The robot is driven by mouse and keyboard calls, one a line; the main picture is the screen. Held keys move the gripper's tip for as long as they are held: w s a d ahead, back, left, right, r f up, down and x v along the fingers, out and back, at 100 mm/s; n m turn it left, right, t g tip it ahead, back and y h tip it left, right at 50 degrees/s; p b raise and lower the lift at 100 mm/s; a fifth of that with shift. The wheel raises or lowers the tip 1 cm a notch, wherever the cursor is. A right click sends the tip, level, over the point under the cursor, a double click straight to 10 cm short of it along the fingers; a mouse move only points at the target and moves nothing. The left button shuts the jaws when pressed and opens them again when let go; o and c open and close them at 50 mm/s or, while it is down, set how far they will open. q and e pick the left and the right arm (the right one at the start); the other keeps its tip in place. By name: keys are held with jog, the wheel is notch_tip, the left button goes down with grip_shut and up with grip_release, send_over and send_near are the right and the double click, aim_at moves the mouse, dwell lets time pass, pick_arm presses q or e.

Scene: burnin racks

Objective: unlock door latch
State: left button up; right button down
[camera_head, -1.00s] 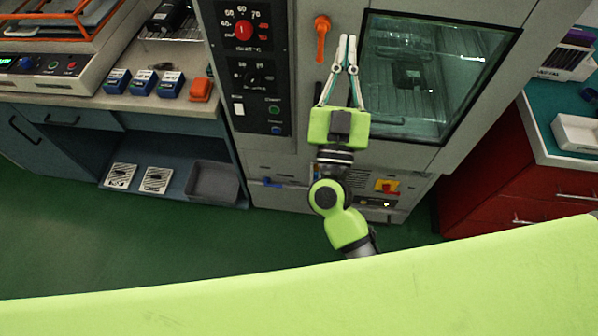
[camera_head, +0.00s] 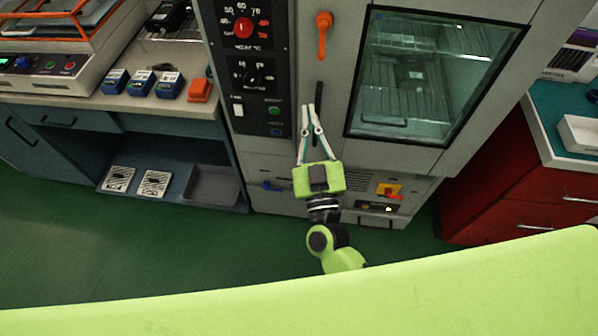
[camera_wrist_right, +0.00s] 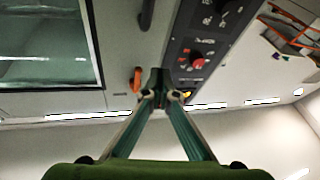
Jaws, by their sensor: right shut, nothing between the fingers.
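The orange door latch (camera_head: 323,38) hangs with its lever pointing down on the grey chamber door, left of the window. It also shows in the right wrist view (camera_wrist_right: 136,80), just beside my fingertips in the picture. A black vertical door handle (camera_head: 319,98) sits below the latch; it also shows in the right wrist view (camera_wrist_right: 147,14). My right gripper (camera_head: 308,106) is shut and empty, with its fingertips in front of the door beside the black handle, below the latch. I cannot tell whether it touches the handle. My left gripper is not in view.
The door window (camera_head: 435,75) shows wire shelves inside. A control panel (camera_head: 247,75) with a red knob is to the left. A bench with blue devices (camera_head: 143,83) stands further left, and a red drawer cabinet (camera_head: 510,180) stands right. Green floor (camera_head: 80,240) is clear in front.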

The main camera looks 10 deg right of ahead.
notch_tip(320, 180, down, 19)
jog(key=s+a+n+g+y+b, duration=0.1)
jog(key=a+n+g+y, duration=0.1)
jog(key=g+y, duration=0.1)
jog(key=shift+s+a+f+g, duration=0.2)
jog(key=shift+g, duration=0.5)
jog(key=s+d+f+g, duration=0.25)
jog(key=s+f, duration=0.35)
jog(key=f, duration=0.4)
jog(key=s+d+f+g, duration=0.1)
jog(key=s+f+g, duration=0.3)
jog(key=f, duration=0.5)
jog(key=s+d+f+g, duration=0.2)
jog(key=s+f, duration=0.5)
jog(key=f, duration=0.3)
jog(key=s+d+f+g+h, duration=0.1)
jog(key=s+d+f+g, duration=0.1)
jog(key=s, duration=0.6)
jog(key=s+d+f+m+g+h, duration=0.1)
jog(key=s+d+f+g, duration=0.2)
jog(key=s, duration=0.6)
jog(key=s+d+f+g+h, duration=0.1)
jog(key=s+d+f+g, duration=0.1)
jog(key=s+d+f, duration=0.4)
jog(key=shift+s+d+f+g, duration=0.15)
jog(key=shift+s+f+g, duration=0.2)
jog(key=shift+s+f, duration=0.75)
jog(key=shift+s+r, duration=0.1)
jog(key=shift+r, duration=0.1)
